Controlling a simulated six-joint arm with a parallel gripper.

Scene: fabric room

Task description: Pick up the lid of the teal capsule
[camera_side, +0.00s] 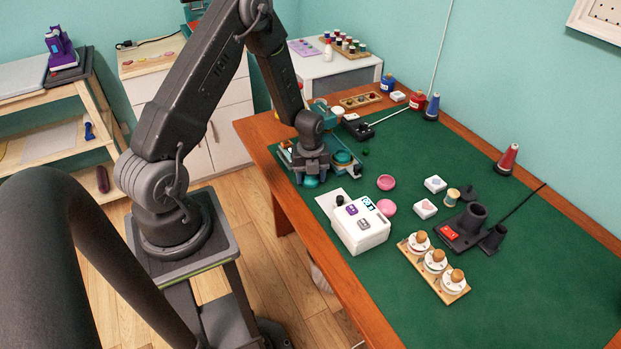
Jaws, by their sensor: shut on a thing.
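My gripper (311,173) points down at the left edge of the green-topped table, shut on a teal piece (311,182) that shows just under its fingers. The piece looks like a small rounded teal lid, but it is partly hidden by the fingers. I cannot tell whether it is lifted or still touching what is below. Another teal round part (342,157) sits just right of my gripper on a teal base, partly hidden by the gripper.
A white box with buttons (360,236) stands close in front of my gripper. The green mat (520,290) is clear at the front right.

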